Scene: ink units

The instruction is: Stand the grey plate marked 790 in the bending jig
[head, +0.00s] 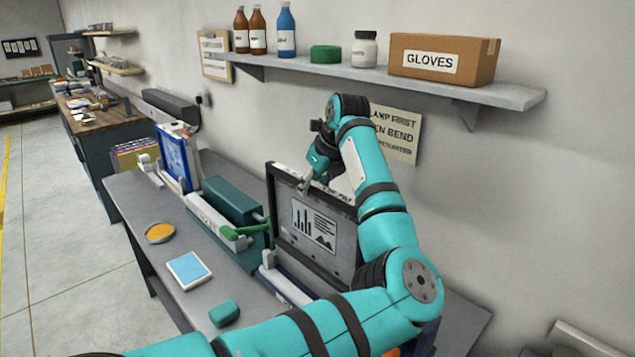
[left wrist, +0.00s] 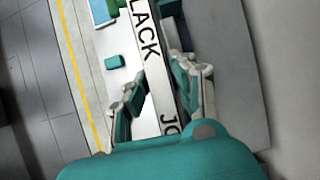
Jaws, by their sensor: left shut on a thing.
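My left gripper (head: 304,186) is shut on the top edge of a dark-framed upright plate (head: 318,232) with a grey face showing bars, lines and a small picture. In the left wrist view the fingers (left wrist: 160,78) straddle a pale edge strip (left wrist: 152,60) lettered "LACK" and "JO"; the rest of the lettering is hidden. I cannot read 790 anywhere. A green device with a bright green lever (head: 240,231), perhaps the bending jig, stands on the bench left of the plate. The plate's lower right is behind my arm, so I cannot tell whether it is lifted. My right gripper is not in view.
A blue panel (head: 175,160) stands at the bench's far end. An orange-topped dish (head: 160,233), a light blue pad (head: 189,270) and a small green block (head: 224,313) lie along the front. A wall shelf (head: 500,94) with bottles and a GLOVES box (head: 444,58) hangs above.

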